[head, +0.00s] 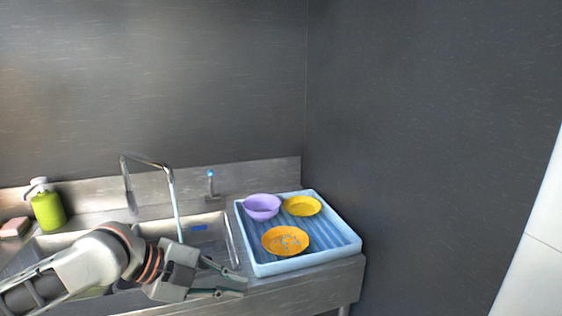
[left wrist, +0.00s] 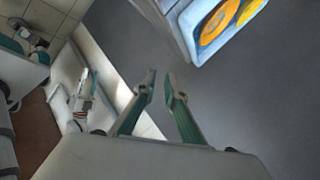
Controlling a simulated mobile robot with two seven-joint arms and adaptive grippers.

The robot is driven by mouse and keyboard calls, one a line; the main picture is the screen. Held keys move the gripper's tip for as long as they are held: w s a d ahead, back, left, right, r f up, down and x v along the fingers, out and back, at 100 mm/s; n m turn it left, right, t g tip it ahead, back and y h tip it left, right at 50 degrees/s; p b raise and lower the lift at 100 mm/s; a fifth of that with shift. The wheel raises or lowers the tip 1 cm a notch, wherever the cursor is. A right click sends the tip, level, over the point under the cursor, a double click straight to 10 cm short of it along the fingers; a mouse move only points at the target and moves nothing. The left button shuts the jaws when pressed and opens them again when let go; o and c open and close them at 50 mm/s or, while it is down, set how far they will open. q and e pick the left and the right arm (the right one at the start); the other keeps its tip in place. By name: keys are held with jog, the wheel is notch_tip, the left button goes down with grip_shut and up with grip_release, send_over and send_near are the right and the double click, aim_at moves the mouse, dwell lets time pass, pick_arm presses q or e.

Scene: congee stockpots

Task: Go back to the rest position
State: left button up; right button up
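My left gripper (head: 240,284) reaches in from the left over the front edge of the sink counter, a little left of and in front of the blue tray. Its two fingers are apart with nothing between them. In the left wrist view the gripper (left wrist: 160,82) also shows its fingers apart, with grey surface beyond the tips.
A light blue ribbed tray (head: 350,246) on the counter's right end holds a purple bowl (head: 262,207), a yellow dish (head: 302,206) and an orange patterned plate (head: 285,241). A faucet (head: 172,200), green soap bottle (head: 48,210) and pink sponge (head: 14,228) stand left. Walls close the back and right.

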pick_arm(q)
notch_tip(320, 180, down, 18)
jog(key=s+d+r+n+t, duration=0.15)
jog(key=n+t, duration=0.35)
jog(key=n, duration=0.7)
jog(key=s+a+f+n+y, duration=0.3)
jog(key=s+a+f+n, duration=0.1)
jog(key=s+f, duration=0.4)
jog(key=s+a+f+n+t+y, duration=0.1)
jog(key=s+a+f+n+y, duration=0.2)
jog(key=s+a+f, duration=0.4)
notch_tip(320, 180, down, 4)
jog(key=shift+s+a+r+n, duration=0.15)
jog(key=shift+s+a+n, duration=0.15)
jog(key=shift+s+n, duration=0.75)
pick_arm(e)
jog(key=shift+w, duration=0.1)
pick_arm(q)
jog(key=shift+s+m, duration=0.2)
jog(key=shift+m, duration=0.05)
pick_arm(e)
jog(key=shift+f, duration=0.1)
